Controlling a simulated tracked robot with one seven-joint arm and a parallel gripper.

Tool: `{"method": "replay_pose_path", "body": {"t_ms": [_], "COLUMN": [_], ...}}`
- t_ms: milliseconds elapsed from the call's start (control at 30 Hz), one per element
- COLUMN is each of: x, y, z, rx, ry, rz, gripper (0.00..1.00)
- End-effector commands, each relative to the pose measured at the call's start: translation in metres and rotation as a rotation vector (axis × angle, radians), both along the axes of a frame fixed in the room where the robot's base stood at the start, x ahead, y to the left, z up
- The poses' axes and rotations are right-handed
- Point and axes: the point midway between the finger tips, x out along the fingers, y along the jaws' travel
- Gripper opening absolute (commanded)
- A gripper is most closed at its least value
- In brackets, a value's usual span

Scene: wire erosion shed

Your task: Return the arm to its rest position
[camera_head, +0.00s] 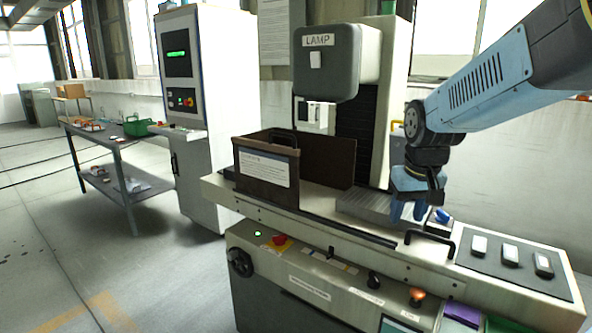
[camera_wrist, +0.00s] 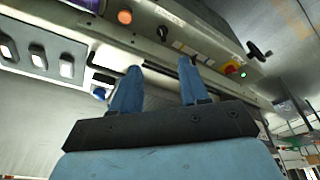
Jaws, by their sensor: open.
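My gripper (camera_head: 408,209) hangs at the end of my blue arm in the head view, pointing down over the right part of the machine bed (camera_head: 320,203). In the wrist view my gripper (camera_wrist: 158,82) shows two blue fingers spread apart with nothing between them. The fingers are open and empty. A small blue-topped item (camera_head: 441,216) sits on the bed just right of the fingers; I cannot tell whether they touch. A black handle (camera_head: 430,236) is in front of them.
A dark open-topped box (camera_head: 266,178) stands on the bed at left, under the grey head marked LAMP (camera_head: 327,62). A dark mat (camera_head: 512,262) with three pale pieces lies at right. A control cabinet (camera_head: 215,110) and a cluttered table (camera_head: 110,140) stand at left, with open floor in front.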

Motion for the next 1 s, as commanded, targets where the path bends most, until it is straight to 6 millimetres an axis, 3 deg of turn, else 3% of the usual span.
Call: {"method": "replay_pose_path", "body": {"t_ms": [233, 533, 733, 1000], "x": [-0.056, -0.116, -0.136, -0.139], "y": [0.001, 0.002, 0.002, 0.002], "z": [0.028, 0.043, 0.045, 0.045], "rx": [0.013, 0.036, 0.046, 0.047], "ry": [-0.091, -0.184, -0.216, -0.22], "rz": [-0.027, -0.055, -0.064, -0.066], "gripper": [0.45, 0.45, 0.45, 0.45]}}
